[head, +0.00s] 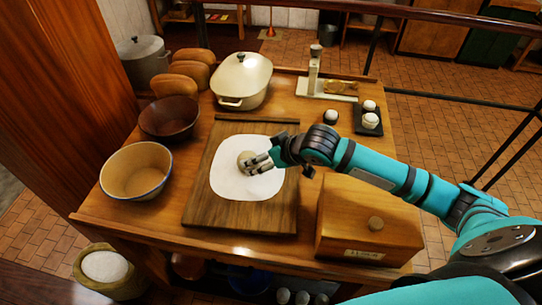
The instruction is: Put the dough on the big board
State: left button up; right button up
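The dough (244,161) is a small pale beige lump over the white sheet (236,186). The sheet lies on the big wooden board (211,212) in the middle of the table. My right gripper (255,162) comes in from the right, with its fingers at the dough's right side and partly covering it. I cannot tell whether the fingers grip the dough or only touch it, nor whether the dough rests on the sheet. My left gripper is not in view.
A cream bowl (136,172) and a dark bowl (169,117) stand left of the board. A lidded cream pot (242,80) and a scale (313,82) stand behind. A wooden box (368,220) stands at the right, under my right arm. A small dark tray (367,118) holds white round items.

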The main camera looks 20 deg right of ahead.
jog(key=shift+v, duration=2.05)
